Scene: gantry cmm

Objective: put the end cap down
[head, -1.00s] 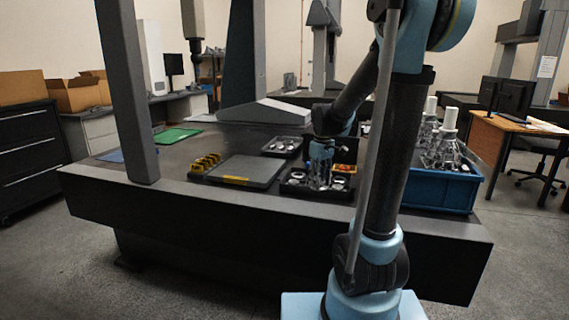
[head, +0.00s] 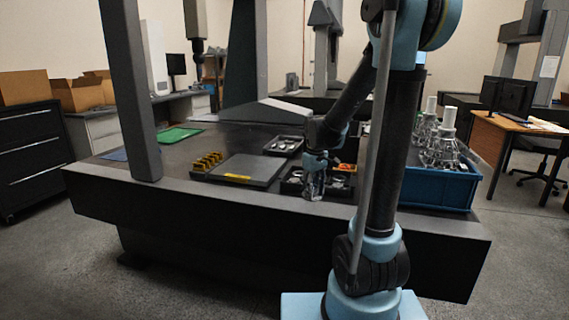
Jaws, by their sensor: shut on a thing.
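My gripper (head: 314,194) points down at the front edge of a black tray (head: 287,188) that holds shiny round metal parts. It is shut on the end cap, but the cap is too small and too close in colour to the silver fingers to make out clearly. The fingertips overlap the tray's front side in the head view. I cannot tell whether the cap touches anything. My forearm and wrist hide part of the tray's back.
A flat dark plate (head: 247,170) with a yellow label lies left of the tray, beside a yellow-slotted rack (head: 207,161). A second black tray (head: 283,146) is behind. Open tabletop lies at left.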

